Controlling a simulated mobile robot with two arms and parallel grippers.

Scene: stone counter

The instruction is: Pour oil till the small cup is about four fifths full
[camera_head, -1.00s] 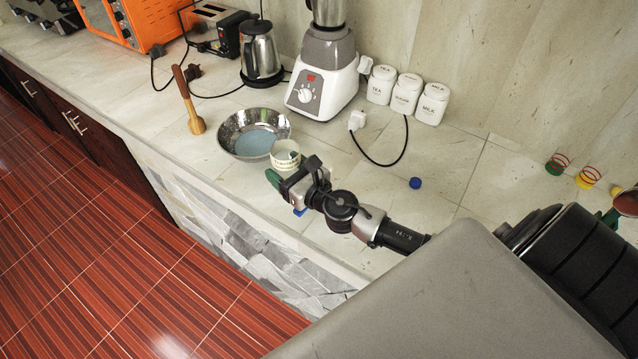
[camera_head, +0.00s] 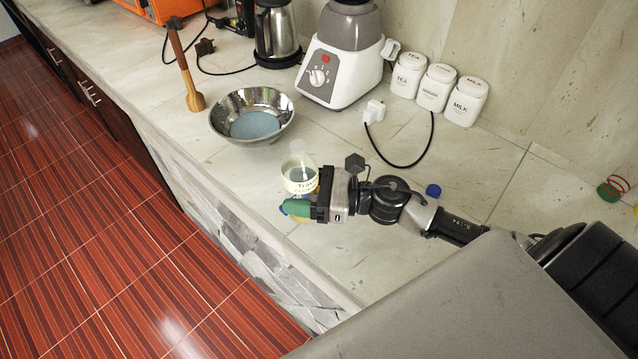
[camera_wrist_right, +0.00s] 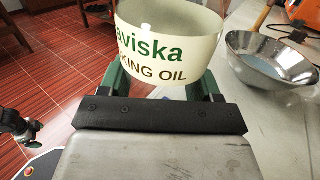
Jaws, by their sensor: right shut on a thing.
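My right gripper (camera_head: 296,209) has green fingers and is shut on a clear oil bottle (camera_head: 300,172) with a cream label, near the counter's front edge. The bottle looks roughly upright in the head view. In the right wrist view the label (camera_wrist_right: 168,50) reads "aviska" and "KING OIL" between the green fingers (camera_wrist_right: 205,85). The gripper hides the bottle's lower part, so I cannot tell whether it touches the counter. A small blue cap-like piece (camera_head: 433,190) lies on the counter to the right. I cannot make out a small cup.
A metal bowl (camera_head: 225,128) with a bluish inside stands behind and left of the bottle. A wooden pestle-like tool (camera_head: 187,75), a kettle (camera_head: 277,35), a blender (camera_head: 340,70) and white jars (camera_head: 437,88) stand farther back. The blender's cable lies on the counter.

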